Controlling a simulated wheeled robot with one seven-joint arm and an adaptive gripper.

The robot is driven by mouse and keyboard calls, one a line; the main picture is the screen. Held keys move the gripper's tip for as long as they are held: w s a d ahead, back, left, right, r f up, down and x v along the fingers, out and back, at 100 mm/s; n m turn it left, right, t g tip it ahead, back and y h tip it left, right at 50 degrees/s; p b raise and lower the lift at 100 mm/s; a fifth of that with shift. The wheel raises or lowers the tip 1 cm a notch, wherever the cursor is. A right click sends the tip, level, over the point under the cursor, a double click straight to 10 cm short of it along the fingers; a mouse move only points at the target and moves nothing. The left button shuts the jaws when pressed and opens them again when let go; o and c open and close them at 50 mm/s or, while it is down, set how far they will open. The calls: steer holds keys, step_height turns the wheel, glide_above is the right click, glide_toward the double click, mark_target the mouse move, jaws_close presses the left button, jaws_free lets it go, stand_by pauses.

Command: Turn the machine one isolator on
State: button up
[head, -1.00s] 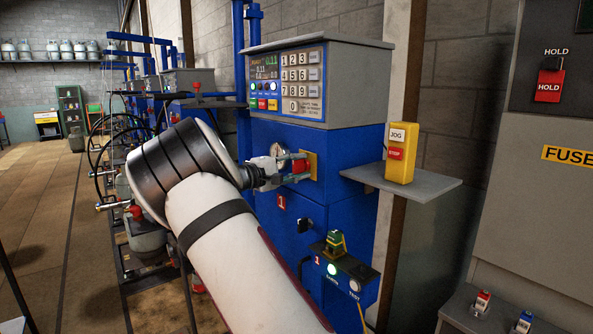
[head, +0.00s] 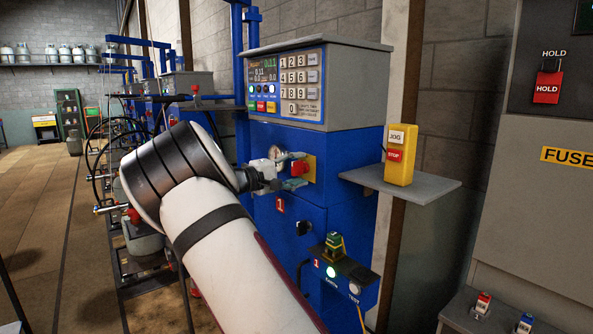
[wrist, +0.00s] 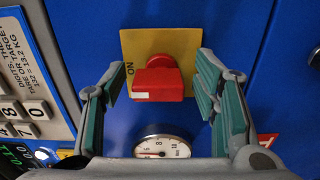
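The isolator is a red rotary handle (head: 300,168) on a yellow plate (head: 311,165) on the front of the blue machine marked 1. In the wrist view, the red handle (wrist: 158,82) is centred on its yellow plate (wrist: 160,45), with "ON" printed at the plate's left edge. My gripper (head: 294,170) is open in front of the handle. In the wrist view its two green-padded fingers (wrist: 160,78) stand either side of the handle, with a gap to each side. They do not touch it. The handle's underside is partly hidden from this angle.
A round gauge (wrist: 162,145) sits close beside the handle. A grey keypad panel (head: 290,85) is above. A grey shelf (head: 425,186) with a yellow jog/stop box (head: 401,155) juts out at right. A black knob (head: 304,228) and small control box (head: 343,278) are below.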

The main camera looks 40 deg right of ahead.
steer(key=a, duration=1.2)
steer(key=shift+s, duration=0.15)
